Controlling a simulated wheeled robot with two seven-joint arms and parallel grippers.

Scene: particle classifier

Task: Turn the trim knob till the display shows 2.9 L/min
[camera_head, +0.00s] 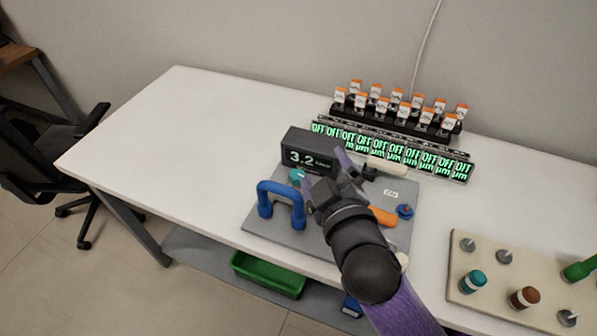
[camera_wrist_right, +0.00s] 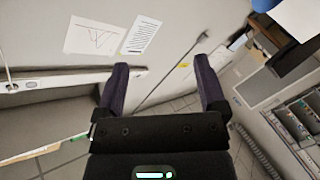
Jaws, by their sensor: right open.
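The display (camera_head: 309,154) is a dark box at the back of a grey panel (camera_head: 262,222), reading 3.2 in white with a small unit after it. A small teal part (camera_head: 297,175) sits just in front of the display. A black knob-like part (camera_head: 370,173) and a blue knob (camera_head: 404,211) are to the right of my gripper. I cannot tell which of these is the trim knob. My right gripper (camera_head: 325,174) is open over the panel, in front of the display, and hides part of it. Its fingers (camera_wrist_right: 160,88) are apart in the wrist view, with nothing between them. My left gripper is out of view.
A blue arched handle (camera_head: 281,203) stands left of my gripper. An orange handle (camera_head: 382,216) lies partly behind my arm. A row of green-lit "OFF" displays (camera_head: 393,152) is behind. A pegboard (camera_head: 459,275) stands at right. The table's left side is clear.

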